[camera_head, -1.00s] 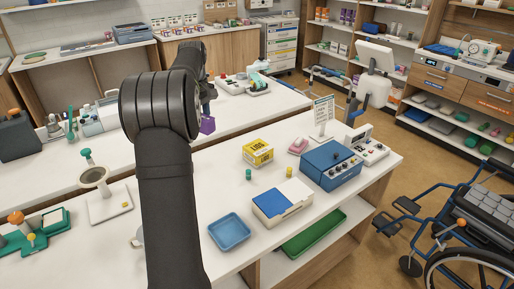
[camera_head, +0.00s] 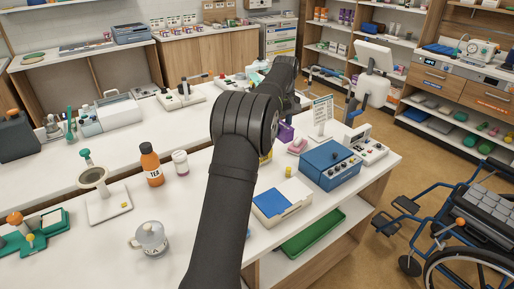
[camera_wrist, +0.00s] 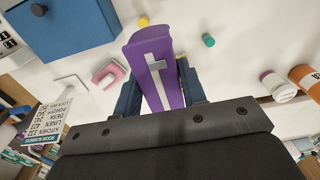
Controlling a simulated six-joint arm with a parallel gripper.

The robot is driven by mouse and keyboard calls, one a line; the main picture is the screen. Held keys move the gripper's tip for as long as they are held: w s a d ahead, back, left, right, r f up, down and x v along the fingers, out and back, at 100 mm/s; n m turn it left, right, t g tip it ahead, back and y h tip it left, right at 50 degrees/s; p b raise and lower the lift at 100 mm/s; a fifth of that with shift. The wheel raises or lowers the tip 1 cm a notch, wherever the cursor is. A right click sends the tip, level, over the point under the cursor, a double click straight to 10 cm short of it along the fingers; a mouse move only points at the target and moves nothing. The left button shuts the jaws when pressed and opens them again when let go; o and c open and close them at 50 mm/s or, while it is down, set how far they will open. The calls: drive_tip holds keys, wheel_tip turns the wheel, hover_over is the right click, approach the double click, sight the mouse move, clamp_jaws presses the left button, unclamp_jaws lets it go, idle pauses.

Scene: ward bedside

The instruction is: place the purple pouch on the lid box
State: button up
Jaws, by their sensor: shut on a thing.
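The lid box (camera_head: 283,201), cream with a blue panel on top, stands nearer the counter's front edge, apart from the pouch. Nothing rests on its top. My arm hides most of the gripper in the head view.
A blue device with knobs (camera_head: 331,165) and a pink item (camera_head: 297,146) stand right of and behind the lid box. An orange-brown bottle (camera_head: 152,165) and a teapot-like vessel (camera_head: 150,238) stand left.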

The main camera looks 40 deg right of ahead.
drive_tip(key=w+a+f, duration=0.1)
drive_tip(key=w+f, duration=0.1)
drive_tip(key=w, duration=0.1)
drive_tip(key=w+a+f, duration=0.1)
drive_tip(key=w+f, duration=0.2)
drive_tip(key=w, duration=0.1)
drive_tip(key=w+a+f, duration=0.1)
drive_tip(key=w+f, duration=0.2)
drive_tip(key=w, duration=0.1)
drive_tip(key=shift+a, duration=0.35)
drive_tip(key=shift+w+f, duration=0.1)
drive_tip(key=shift+f, duration=1.95)
drive_tip(key=shift+f, duration=0.2)
drive_tip(key=o, duration=1)
wheel_tip(320, 180, up, 12)
drive_tip(key=shift+r, duration=0.2)
drive_tip(key=shift+f, duration=0.1)
